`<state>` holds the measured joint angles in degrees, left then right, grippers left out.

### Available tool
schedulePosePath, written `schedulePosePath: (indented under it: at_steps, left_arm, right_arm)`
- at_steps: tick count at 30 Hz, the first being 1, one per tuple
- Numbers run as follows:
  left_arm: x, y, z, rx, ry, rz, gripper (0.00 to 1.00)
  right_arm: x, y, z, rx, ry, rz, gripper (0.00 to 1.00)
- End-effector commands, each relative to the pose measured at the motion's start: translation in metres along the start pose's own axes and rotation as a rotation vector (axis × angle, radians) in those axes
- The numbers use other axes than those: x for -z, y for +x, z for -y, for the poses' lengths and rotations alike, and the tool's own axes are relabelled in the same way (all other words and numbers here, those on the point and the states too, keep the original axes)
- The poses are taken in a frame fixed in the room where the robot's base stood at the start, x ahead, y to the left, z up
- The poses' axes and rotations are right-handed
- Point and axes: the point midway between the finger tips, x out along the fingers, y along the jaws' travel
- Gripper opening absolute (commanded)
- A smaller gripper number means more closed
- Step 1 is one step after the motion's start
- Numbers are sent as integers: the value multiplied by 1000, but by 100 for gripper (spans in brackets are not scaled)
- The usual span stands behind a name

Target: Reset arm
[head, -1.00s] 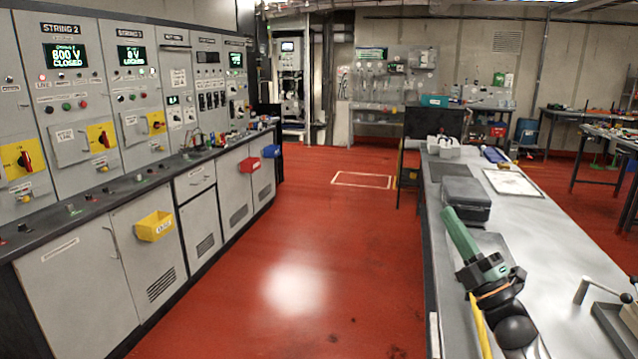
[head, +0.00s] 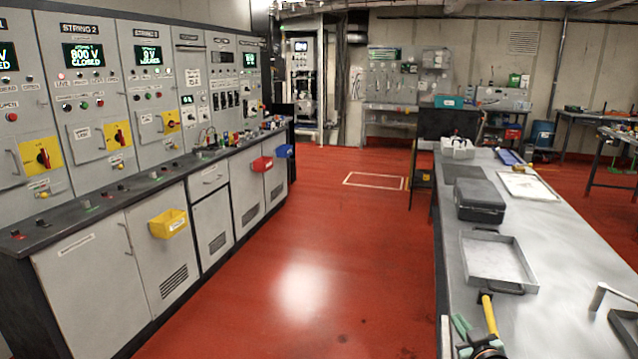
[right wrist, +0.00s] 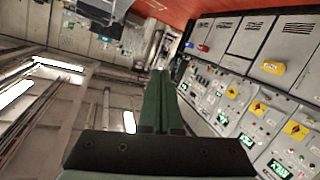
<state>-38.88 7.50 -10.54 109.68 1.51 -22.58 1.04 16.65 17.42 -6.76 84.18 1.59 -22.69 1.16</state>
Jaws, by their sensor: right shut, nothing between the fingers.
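My right gripper (head: 463,328) is low in the head view, at the bench's near left edge. That view looks towards the ceiling and the cabinets, which appear upside down. My left gripper is in neither view.
The grey bench (head: 570,255) runs along the right, with a yellow-handled tool (head: 489,314), a metal tray (head: 525,262), a dark case (head: 480,200) and a white organizer (head: 457,148). Switch cabinets (head: 90,260) line the left. The red floor (head: 330,230) between is clear.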

Motion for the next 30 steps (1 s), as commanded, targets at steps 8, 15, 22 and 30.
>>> schedulePosePath:
  at_steps: [8, 15, 22, 30]
  left_arm:
    - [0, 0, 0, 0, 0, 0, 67]
    - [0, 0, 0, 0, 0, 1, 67]
    - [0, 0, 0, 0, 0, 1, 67]
    - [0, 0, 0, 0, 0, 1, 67]
  right_arm:
    - [-131, -98, 102, 156, 56, 190, 0]
    - [-206, -209, 167, 257, 137, 356, 0]
    - [-234, -286, 198, 304, 200, 463, 0]
    - [-238, -301, 202, 311, 212, 484, 0]
